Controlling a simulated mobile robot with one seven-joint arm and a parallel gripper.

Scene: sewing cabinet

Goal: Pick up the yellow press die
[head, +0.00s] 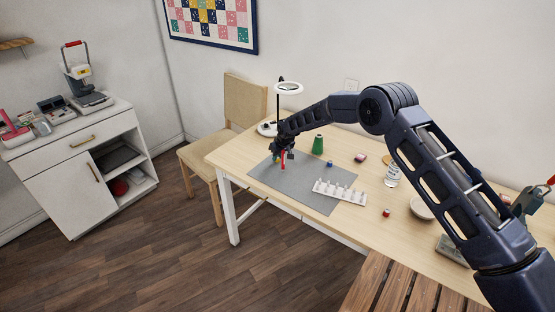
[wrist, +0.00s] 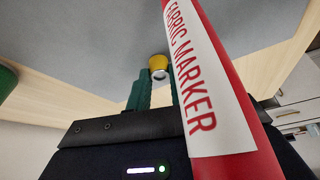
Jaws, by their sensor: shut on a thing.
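In the head view my gripper (head: 283,152) is over the far left part of the grey mat; the die cannot be made out there. A red fabric marker (wrist: 208,75) with a white label stands close in front of the wrist camera, covering part of the right finger. It shows as a red upright stick (head: 283,163) in the head view.
On the table, a white pegged rack (head: 340,192), a blue spool (head: 329,163), a green cone (head: 318,144) and a pink item (head: 360,158) are nearby. A magnifier lamp (head: 288,88) stands behind my gripper. The mat's front left is clear.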

